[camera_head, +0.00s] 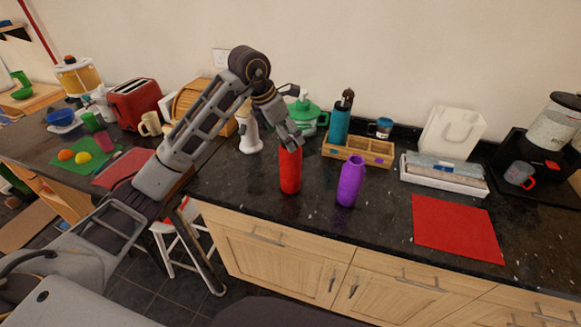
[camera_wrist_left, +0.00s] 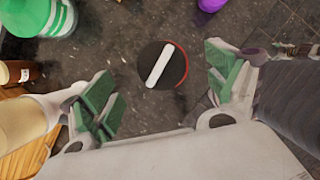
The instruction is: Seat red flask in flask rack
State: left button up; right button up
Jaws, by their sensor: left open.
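The red flask (camera_head: 290,172) stands upright on the dark granite counter, near its front edge. In the left wrist view its black lid with a white bar (camera_wrist_left: 163,65) shows from above, with a thin red rim. My left gripper (camera_head: 290,143) is above the flask and hides its top in the head view. In the wrist view the open green-padded fingers (camera_wrist_left: 163,82) are on either side of the lid, apart from it. The wooden flask rack (camera_head: 358,157) is behind to the right. A teal flask (camera_head: 339,124) stands in its left part; the compartments to the right look empty.
A purple flask (camera_head: 350,181) stands right of the red one, in front of the rack. A red mat (camera_head: 457,228) lies bare at right.

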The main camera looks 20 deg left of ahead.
aim_at(292, 138)
pick_arm(q)
jog(key=shift+w+d+f, duration=0.15)
jog(key=shift+f, duration=0.3)
pick_arm(e)
jog(key=shift+a, duration=0.8)
pick_arm(q)
jog(key=shift+f, duration=0.1)
pick_arm(e)
jog(key=shift+r, duration=0.1)
pick_arm(q)
jog(key=shift+w+d+f, duration=0.2)
jog(key=shift+d+f, duration=0.05)
jog(key=shift+f, duration=0.1)
jog(key=shift+w+d+f+p, duration=0.25)
jog(key=shift+d+f+p, duration=0.15)
jog(key=shift+f+p, duration=0.15)
jog(key=shift+x, duration=1.45)
pick_arm(e)
jog(key=shift+d+r, duration=0.55)
jog(key=shift+r, duration=0.1)
jog(key=shift+a, duration=0.15)
